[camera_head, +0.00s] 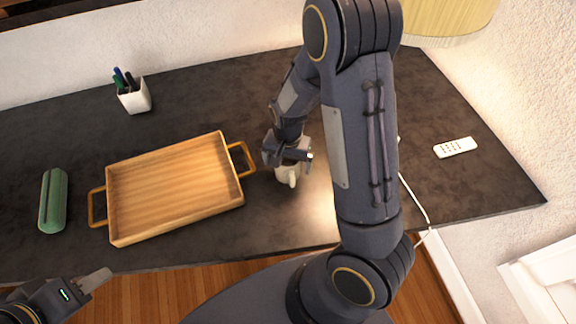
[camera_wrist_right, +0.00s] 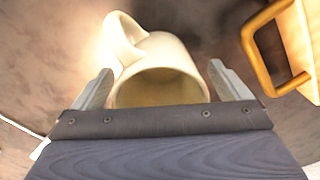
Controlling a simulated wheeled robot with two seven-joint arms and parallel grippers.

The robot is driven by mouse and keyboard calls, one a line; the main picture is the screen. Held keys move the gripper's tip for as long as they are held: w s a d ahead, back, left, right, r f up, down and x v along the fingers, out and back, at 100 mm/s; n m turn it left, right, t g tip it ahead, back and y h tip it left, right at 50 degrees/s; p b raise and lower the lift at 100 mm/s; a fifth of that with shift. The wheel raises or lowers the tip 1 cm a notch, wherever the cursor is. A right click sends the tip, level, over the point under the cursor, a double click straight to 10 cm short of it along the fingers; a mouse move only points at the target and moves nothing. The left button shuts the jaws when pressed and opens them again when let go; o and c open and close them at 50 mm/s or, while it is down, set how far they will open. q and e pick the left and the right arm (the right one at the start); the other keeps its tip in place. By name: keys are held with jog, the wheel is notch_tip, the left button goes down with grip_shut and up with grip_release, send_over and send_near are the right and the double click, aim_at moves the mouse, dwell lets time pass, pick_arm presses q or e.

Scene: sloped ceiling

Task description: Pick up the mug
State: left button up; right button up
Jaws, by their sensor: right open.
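A cream mug (camera_head: 289,176) stands on the dark table, right of the wooden tray. My right gripper (camera_head: 288,155) is directly above it and hides much of it in the head view. In the right wrist view the mug (camera_wrist_right: 158,72) lies between the two spread fingers of my right gripper (camera_wrist_right: 162,88), with its handle toward the upper left. The gripper is open, and I cannot tell whether a finger touches the mug. My left gripper (camera_head: 92,283) is at the lower left, off the table's front edge; its jaw state is unclear.
The wooden tray (camera_head: 108,205) has handles; its right handle is close to the mug. A green case (camera_head: 53,200), a white pen cup (camera_head: 135,98), a white remote (camera_head: 455,148) and a lamp (camera_head: 450,18) are further off. A white cable (camera_head: 418,205) runs right of my arm.

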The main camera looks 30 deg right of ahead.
jog(key=c, duration=1.2)
jog(key=shift+c, duration=0.3)
jog(key=shift+r, duration=0.2)
